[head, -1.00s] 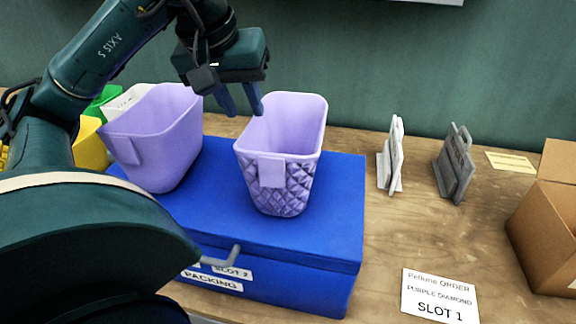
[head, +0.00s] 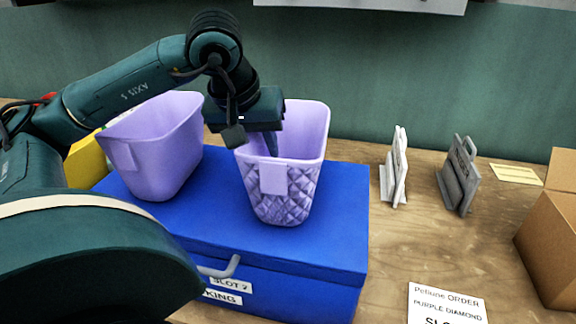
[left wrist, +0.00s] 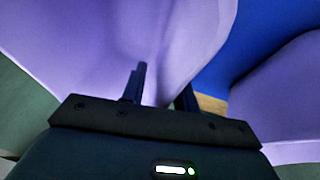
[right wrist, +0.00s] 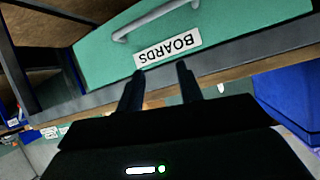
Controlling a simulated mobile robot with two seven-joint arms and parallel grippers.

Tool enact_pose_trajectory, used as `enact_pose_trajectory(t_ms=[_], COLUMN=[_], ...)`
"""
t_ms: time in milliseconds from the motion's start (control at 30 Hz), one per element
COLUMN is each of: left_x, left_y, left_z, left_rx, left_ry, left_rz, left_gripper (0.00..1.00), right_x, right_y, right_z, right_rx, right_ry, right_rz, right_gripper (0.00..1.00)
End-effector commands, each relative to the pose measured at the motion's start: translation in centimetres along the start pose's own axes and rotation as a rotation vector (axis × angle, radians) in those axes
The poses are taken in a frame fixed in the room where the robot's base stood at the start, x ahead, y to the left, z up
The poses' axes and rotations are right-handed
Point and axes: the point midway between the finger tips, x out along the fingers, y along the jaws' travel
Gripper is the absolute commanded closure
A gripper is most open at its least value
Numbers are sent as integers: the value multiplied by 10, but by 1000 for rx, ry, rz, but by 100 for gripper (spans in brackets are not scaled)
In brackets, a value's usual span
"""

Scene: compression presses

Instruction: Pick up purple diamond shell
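The purple diamond shell (head: 284,205) is a lilac open-topped bin with a quilted diamond pattern low on its outside and a plain tab. It stands upright on a blue packing case (head: 335,220). My left gripper (head: 270,144) points down at the shell's left rim, with a finger showing against its inside. In the left wrist view the fingers (left wrist: 164,78) are apart, with lilac wall close around and between them; I cannot tell whether they touch it. My right gripper (right wrist: 160,72) is open and empty, facing a green drawer marked BOARDS (right wrist: 220,45).
A smooth lilac bin (head: 155,155) stands left of the diamond shell on the same case. White (head: 398,170) and grey (head: 460,178) upright pieces stand to the right. A cardboard box (head: 550,220) is at the right edge. An order card (head: 445,303) lies in front.

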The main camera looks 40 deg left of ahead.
Motion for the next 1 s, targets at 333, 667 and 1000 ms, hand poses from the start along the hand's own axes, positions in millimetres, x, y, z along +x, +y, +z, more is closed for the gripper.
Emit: enact_pose_trajectory(t_ms=[333,667,1000], left_x=[3,4,4], left_y=[0,0,0], left_z=[2,2,2], left_rx=[0,0,0], left_ry=[0,0,0], left_rz=[1,1,1], left_gripper=[70,70,92], right_x=[2,2,2], right_y=[0,0,0], right_z=[3,4,4], right_rx=[-2,-3,-4], right_ry=[1,1,0], right_rz=[0,-1,-3], right_gripper=[64,64,64])
